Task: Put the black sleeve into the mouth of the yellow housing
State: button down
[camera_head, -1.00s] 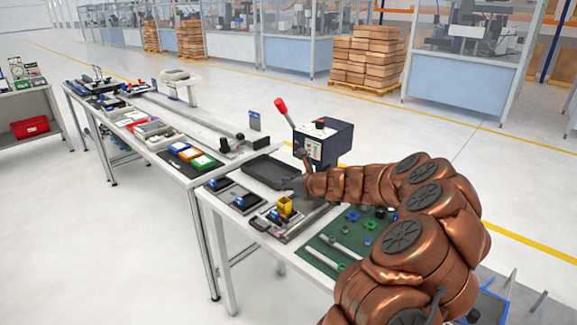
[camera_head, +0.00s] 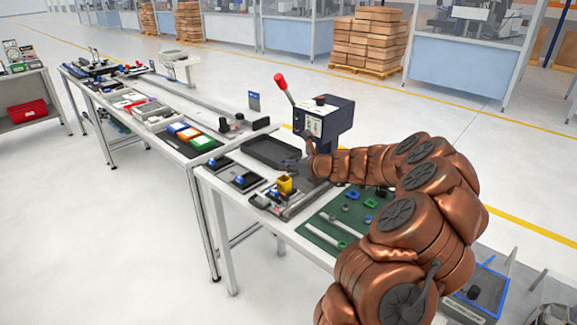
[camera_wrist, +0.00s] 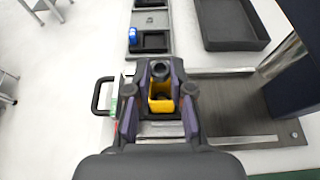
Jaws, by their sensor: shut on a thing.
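The yellow housing (camera_head: 285,185) stands on the fixture near the left part of the near table. In the wrist view the housing (camera_wrist: 161,104) shows between my fingers, below the fingertips in the picture. My gripper (camera_head: 291,167) is just above and behind it in the head view. In the wrist view my gripper (camera_wrist: 160,69) is shut on the black sleeve (camera_wrist: 160,71), a dark ring between the fingertips. The sleeve overlaps the far edge of the housing in the picture. I cannot tell whether they touch. The mouth is partly hidden.
A press with a red lever (camera_head: 322,117) stands behind and right of my gripper. An empty black tray (camera_head: 270,152) lies at its left. A green mat (camera_head: 330,222) with loose parts is at the right. Small black trays (camera_wrist: 152,41) with blue parts are close by.

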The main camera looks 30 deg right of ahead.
jog(key=shift+f+b, duration=1.05)
jog(key=shift+f, duration=0.8)
jog(key=c, duration=0.9)
grip_release()
jog(key=shift+c, duration=0.2)
jog(key=v, duration=1.2)
